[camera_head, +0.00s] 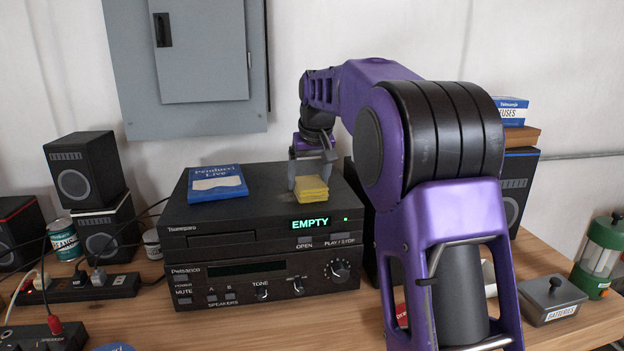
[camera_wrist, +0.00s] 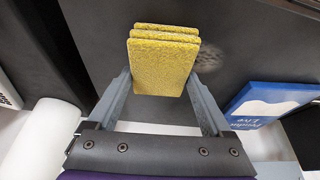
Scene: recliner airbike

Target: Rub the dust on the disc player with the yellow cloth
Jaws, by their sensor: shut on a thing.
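The disc player (camera_head: 265,222) is a dark box with a green EMPTY display, stacked on an amplifier. The yellow cloth (camera_head: 311,189) is a folded, layered block at the right part of the player's top. It also shows in the wrist view (camera_wrist: 163,65). My gripper (camera_head: 313,168) is shut on the cloth, with one grey finger on each side, and points down. The cloth is at or very near the top surface; I cannot tell whether it touches. A faint greyish patch (camera_wrist: 208,57) shows beside the cloth on the dark surface.
A blue case (camera_head: 217,183) lies on the player's top left. The amplifier (camera_head: 260,278) with knobs sits below. Black speakers (camera_head: 77,170) and a power strip (camera_head: 80,288) stand left. A grey batteries box (camera_head: 552,299) and a green lantern (camera_head: 603,250) stand right.

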